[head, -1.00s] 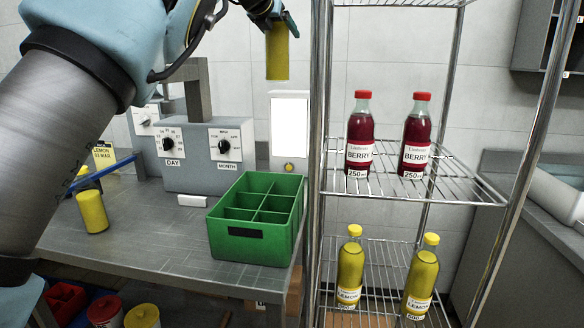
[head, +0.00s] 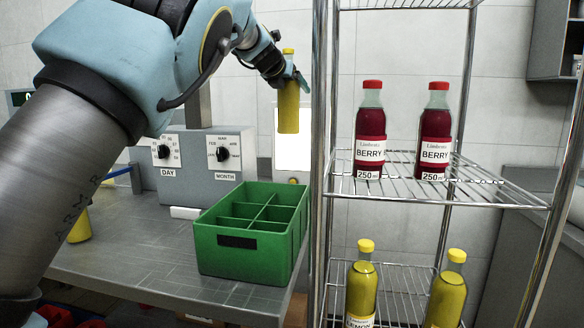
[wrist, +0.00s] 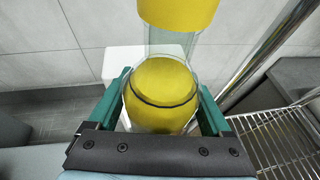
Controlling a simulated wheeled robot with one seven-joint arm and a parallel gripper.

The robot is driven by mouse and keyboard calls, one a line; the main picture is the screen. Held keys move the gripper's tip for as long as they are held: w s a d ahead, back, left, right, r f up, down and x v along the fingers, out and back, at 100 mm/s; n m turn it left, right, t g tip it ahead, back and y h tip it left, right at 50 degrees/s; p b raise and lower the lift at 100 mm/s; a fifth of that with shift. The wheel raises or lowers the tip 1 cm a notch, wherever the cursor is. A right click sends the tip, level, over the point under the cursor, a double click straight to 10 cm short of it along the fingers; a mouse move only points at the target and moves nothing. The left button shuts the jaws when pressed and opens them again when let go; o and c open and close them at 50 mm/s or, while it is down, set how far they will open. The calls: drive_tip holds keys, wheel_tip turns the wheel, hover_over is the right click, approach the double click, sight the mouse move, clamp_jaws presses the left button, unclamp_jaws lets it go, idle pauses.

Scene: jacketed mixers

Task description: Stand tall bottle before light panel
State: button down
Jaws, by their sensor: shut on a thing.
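My gripper (head: 293,80) is shut on a tall bottle (head: 289,108) with yellow liquid and a yellow cap. It holds the bottle upright, in the air, in front of the light panel (head: 292,150). The panel is a lit white rectangle at the back of the bench, with its upper middle hidden behind the bottle. In the wrist view the bottle (wrist: 162,85) is seen from above between the green fingers, its cap nearest the camera. The bottle's base is clear of the bench.
A green divided crate (head: 225,262) stands on the bench below and in front of the panel. A wire rack (head: 470,190) with berry and lemon bottles stands right. A box with DAY and MONTH dials (head: 192,185) is left. Another yellow bottle (head: 80,228) is partly hidden by my arm.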

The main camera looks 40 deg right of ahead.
wheel_tip(320, 180, down, 16)
drive_tip(key=b, duration=0.6)
drive_tip(key=shift+f+b, duration=1.45)
drive_tip(key=shift+f, duration=0.75)
unclamp_jaws()
drive_tip(key=shift+f, duration=0.15)
drive_tip(key=shift+r, duration=0.2)
drive_tip(key=b+v, duration=0.1)
drive_tip(key=v, duration=1.1)
drive_tip(key=shift+s, duration=0.1)
